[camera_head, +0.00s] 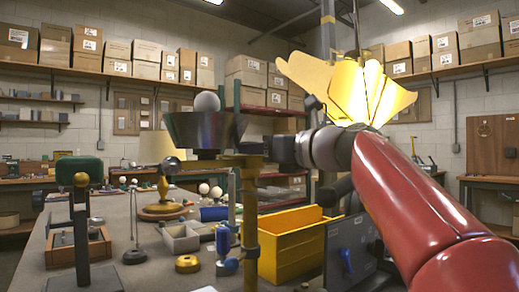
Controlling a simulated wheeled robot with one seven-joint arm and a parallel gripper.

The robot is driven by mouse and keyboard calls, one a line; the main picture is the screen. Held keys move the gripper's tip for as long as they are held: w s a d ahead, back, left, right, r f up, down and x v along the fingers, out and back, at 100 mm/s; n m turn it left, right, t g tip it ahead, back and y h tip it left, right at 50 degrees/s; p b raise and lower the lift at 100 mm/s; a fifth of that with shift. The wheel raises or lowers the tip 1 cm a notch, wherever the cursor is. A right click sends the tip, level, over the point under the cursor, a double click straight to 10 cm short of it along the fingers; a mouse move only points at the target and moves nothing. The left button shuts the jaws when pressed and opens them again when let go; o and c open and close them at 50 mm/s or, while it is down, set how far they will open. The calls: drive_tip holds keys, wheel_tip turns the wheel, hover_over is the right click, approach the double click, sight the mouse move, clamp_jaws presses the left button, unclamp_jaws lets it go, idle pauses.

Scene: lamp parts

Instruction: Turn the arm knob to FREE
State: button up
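A lamp stands in the middle of the head view, with a dark metal shade (193,131), a white bulb (207,102) above it and a brass post (250,218) below. My red arm comes in from the right and ends in my dark gripper (284,151), close to the lamp's joint beside the shade. The fingertips are small, dark and partly merged with the joint, so I cannot tell whether they touch it or are open. I cannot pick out the arm knob or its FREE mark for certain. A blue knob (231,264) sits low beside the post.
A green-topped stand (80,168), a wooden tray (78,248) and a grey tray (181,238) are left. A yellow fan-shaped piece (348,88) rises behind my arm.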

drive_tip(key=c, duration=0.5)
drive_tip(key=shift+w+d+r+n+g+y+p, duration=0.2)
drive_tip(key=shift+n+g+y+p, duration=0.35)
drive_tip(key=shift+p, duration=0.45)
drive_tip(key=shift+w+f+n+g+y, duration=0.15)
drive_tip(key=shift+n+g+y, duration=0.45)
drive_tip(key=shift+g, duration=0.35)
drive_tip(key=shift+n+g+y, duration=0.25)
drive_tip(key=shift+n+g, duration=0.1)
drive_tip(key=shift+g, duration=0.05)
drive_tip(key=o, duration=0.7)
drive_tip(key=shift+v, duration=3.85)
